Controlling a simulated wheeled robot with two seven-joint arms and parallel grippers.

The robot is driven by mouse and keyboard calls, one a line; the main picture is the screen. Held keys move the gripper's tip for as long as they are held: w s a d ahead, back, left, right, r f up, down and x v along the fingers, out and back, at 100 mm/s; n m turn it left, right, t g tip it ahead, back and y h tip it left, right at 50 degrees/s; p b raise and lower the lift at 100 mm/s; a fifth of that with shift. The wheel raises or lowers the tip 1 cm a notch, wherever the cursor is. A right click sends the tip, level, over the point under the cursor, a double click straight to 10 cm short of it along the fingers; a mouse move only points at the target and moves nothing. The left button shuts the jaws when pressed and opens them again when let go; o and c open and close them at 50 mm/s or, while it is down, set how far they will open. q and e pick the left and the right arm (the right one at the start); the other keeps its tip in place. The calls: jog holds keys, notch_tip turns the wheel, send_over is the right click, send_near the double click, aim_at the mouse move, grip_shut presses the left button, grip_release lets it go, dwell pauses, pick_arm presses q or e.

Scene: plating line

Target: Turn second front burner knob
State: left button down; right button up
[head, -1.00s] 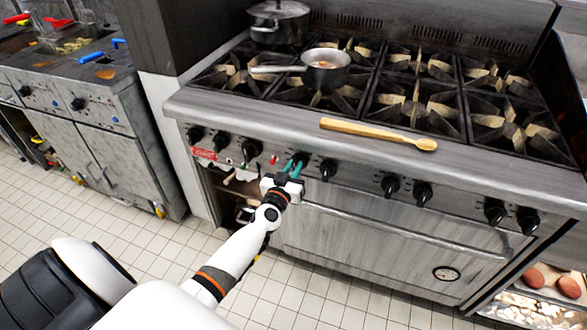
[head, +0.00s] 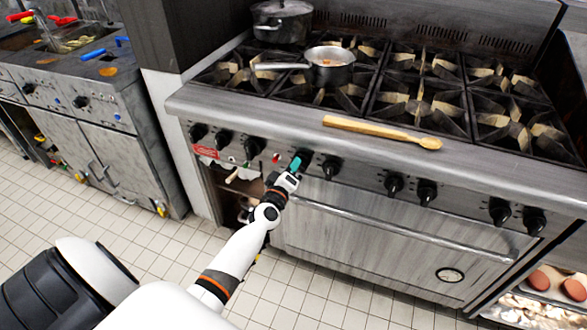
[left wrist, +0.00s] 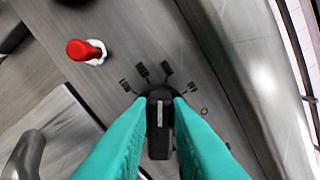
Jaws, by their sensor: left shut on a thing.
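The stove's front panel carries a row of black knobs. My left gripper (head: 298,165) is at this panel, left of the row's middle. Its teal fingers are shut on a black burner knob (head: 306,156), which they partly hide in the head view. In the left wrist view the knob (left wrist: 160,128) sits between the two fingers (left wrist: 160,138), its pale pointer line running up and down the picture. Printed marks fan out on the panel around it. Another black knob (head: 331,168) is close on the right. My right gripper is not in view.
The oven handle (head: 400,231) runs below the panel. A wooden spoon (head: 380,131) lies on the front ledge. A small pan (head: 330,72) and a lidded pot (head: 282,22) stand on the burners.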

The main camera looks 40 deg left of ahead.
pick_arm(q)
jog(key=shift+a+f+n+b, duration=0.15)
jog(key=shift+n+b, duration=0.1)
jog(key=shift+n, duration=0.85)
jog(key=shift+d+f+n+b, duration=0.1)
jog(key=shift+f+n+b, duration=0.1)
jog(key=shift+n, duration=0.9)
jog(key=c, duration=1.3)
grip_release()
jog(key=shift+c, duration=0.2)
jog(key=shift+r, duration=0.1)
jog(key=shift+s, duration=0.15)
jog(key=v, duration=1.1)
jog(key=shift+s, duration=0.4)
